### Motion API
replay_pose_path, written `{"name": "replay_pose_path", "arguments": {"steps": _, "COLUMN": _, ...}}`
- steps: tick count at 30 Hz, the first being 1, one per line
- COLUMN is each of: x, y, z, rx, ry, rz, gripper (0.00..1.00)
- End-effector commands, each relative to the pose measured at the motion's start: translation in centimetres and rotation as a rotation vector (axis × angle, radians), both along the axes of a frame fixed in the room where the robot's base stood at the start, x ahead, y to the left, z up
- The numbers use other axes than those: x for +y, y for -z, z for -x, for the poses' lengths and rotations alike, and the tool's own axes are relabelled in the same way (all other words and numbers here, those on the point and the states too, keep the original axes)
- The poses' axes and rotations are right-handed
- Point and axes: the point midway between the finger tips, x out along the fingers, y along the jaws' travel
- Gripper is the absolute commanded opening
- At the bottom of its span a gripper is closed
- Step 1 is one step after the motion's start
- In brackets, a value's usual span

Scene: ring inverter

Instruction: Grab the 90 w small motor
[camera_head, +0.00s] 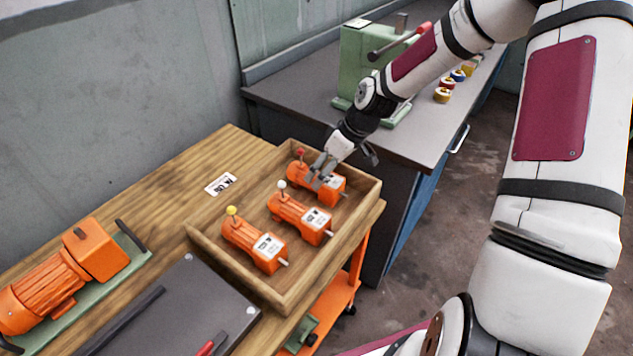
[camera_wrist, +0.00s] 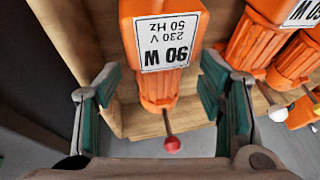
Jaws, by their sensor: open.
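The 90 W small motor is an orange motor (camera_head: 333,194) with a red-balled lever, lying at the far end of a wooden tray (camera_head: 235,264). In the wrist view the motor (camera_wrist: 160,90) carries a white label that reads 90 W, 230 V, 50 Hz upside down. My gripper (camera_head: 319,176) is over this motor, its fingers open. In the wrist view the teal finger pads stand to either side of the motor, with gaps between. The motor's far end is cut off at the top of the wrist view.
Two similar orange motors, with a white ball (camera_head: 300,218) and a yellow ball (camera_head: 255,245), lie nearer in the tray. A larger orange motor (camera_head: 60,280) stands at left. A green press (camera_head: 365,65) stands on the grey bench behind, close to my arm.

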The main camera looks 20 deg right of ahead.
Motion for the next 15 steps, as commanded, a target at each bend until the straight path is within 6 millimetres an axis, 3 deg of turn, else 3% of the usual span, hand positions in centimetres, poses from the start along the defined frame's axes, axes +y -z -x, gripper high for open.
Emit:
{"name": "replay_pose_path", "arguments": {"steps": 6, "x": 1.2, "y": 2.9, "z": -0.5, "rx": 0.002, "ry": -0.001, "rz": -0.001, "gripper": 0.62}}
{"name": "replay_pose_path", "arguments": {"steps": 14, "x": 1.3, "y": 3.2, "z": -0.6, "rx": 0.0, "ry": 0.0, "rz": 0.0, "gripper": 0.62}}
{"name": "replay_pose_path", "arguments": {"steps": 15, "x": 1.3, "y": 3.2, "z": -0.6, "rx": 0.0, "ry": 0.0, "rz": 0.0, "gripper": 0.53}}
